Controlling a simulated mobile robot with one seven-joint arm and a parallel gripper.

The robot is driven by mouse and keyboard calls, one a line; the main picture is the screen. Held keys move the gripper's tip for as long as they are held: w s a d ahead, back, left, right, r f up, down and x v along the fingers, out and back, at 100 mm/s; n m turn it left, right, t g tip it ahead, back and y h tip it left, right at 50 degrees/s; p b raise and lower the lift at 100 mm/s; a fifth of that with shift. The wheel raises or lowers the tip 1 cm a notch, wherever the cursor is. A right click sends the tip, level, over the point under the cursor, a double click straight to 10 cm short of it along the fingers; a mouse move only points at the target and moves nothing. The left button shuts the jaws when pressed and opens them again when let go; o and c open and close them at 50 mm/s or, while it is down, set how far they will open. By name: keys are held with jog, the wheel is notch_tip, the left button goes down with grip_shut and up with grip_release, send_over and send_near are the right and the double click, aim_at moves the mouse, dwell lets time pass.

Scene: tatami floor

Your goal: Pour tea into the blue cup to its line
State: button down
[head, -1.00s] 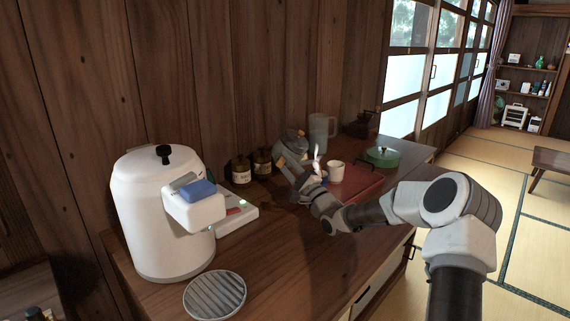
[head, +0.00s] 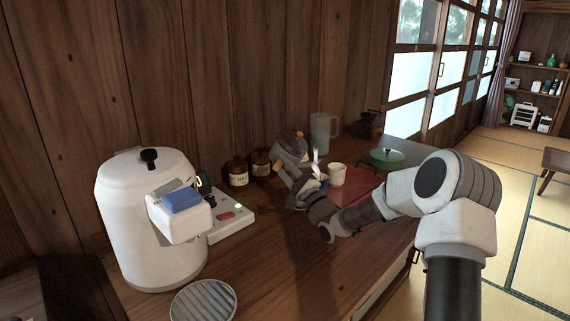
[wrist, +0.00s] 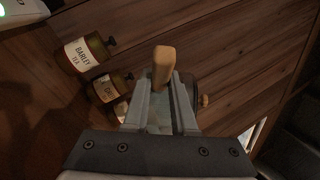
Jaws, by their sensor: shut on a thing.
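In the wrist view my gripper (wrist: 164,88) is shut on the teapot's tan handle (wrist: 163,62); the fingers hide most of the pot. The blue cup (head: 323,181) shows only as a small blue patch beside my gripper, mostly hidden by it. A thin white shape (head: 316,163) stands above that patch; I cannot tell what it is. The cup's line and any tea level are not visible.
A white cup (head: 337,174) stands on a red tray (head: 362,189). A green lidded pot (head: 386,158), a clear pitcher (head: 322,132) and tea jars (head: 238,171) are nearby. A white dispenser (head: 150,225) is at left. The counter's front middle (head: 285,265) is clear.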

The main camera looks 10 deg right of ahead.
jog(key=shift+r+n+g+p, duration=0.15)
jog(key=shift+n+g+p, duration=0.45)
jog(key=shift+a+f+n+g+p, duration=0.2)
jog(key=shift+f+n+g+p, duration=0.2)
jog(key=shift+n+g+p, duration=0.4)
jog(key=shift+g+p, duration=0.3)
jog(key=shift+p, duration=0.4)
jog(key=p, duration=0.2)
jog(key=n+g+h+p, duration=0.1)
jog(key=p, duration=0.1)
jog(key=shift+d+r+n, duration=0.2)
jog(key=shift+n, duration=0.1)
jog(key=shift+f+g+p, duration=0.1)
jog(key=shift+g+p, duration=0.3)
jog(key=shift+s+d, duration=0.1)
jog(key=shift+s, duration=0.05)
